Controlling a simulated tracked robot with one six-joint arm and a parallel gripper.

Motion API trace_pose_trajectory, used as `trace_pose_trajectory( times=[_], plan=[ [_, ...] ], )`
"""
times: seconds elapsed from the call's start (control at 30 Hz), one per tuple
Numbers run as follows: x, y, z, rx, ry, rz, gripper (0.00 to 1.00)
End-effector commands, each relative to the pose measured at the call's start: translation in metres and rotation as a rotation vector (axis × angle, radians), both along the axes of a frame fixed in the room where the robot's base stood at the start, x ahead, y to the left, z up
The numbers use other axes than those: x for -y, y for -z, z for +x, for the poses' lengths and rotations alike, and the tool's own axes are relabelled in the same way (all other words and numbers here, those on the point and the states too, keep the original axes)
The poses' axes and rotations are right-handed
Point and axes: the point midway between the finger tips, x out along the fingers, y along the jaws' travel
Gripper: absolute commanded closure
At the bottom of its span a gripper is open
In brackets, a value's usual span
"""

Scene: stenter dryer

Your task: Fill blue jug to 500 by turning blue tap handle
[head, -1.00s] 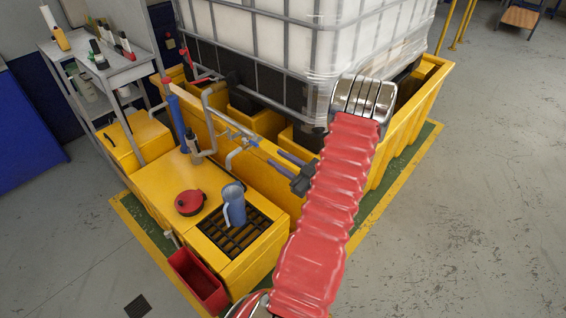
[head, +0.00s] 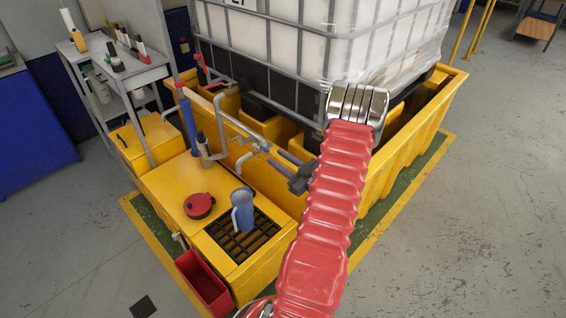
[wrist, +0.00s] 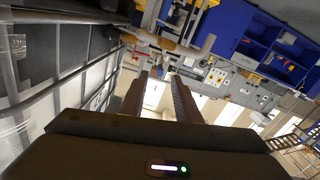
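The blue jug (head: 242,214) stands upright on the black grate (head: 228,240) of the yellow bench in the head view. Its fill level and marks cannot be made out. A small blue tap handle (head: 264,148) sits on the grey pipe above and behind the jug, with the spout (head: 243,160) bending down. My gripper (head: 275,157) is just right of the handle, its two dark fingers apart and pointing left at it. Contact cannot be made out.
A red lid (head: 199,205) lies left of the jug. A blue upright cylinder (head: 187,125) and pipes stand behind it. A large caged white tank (head: 300,40) rises behind my arm in a yellow bund. A red bin (head: 203,285) hangs at the front.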

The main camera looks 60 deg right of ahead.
Motion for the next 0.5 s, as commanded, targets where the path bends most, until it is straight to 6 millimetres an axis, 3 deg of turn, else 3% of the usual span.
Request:
trace_pose_trajectory(
  times=[0.5],
  plan=[
    [0.005, 0.000, 0.025, 0.000, -0.001, 0.000, 0.70]
  ],
)
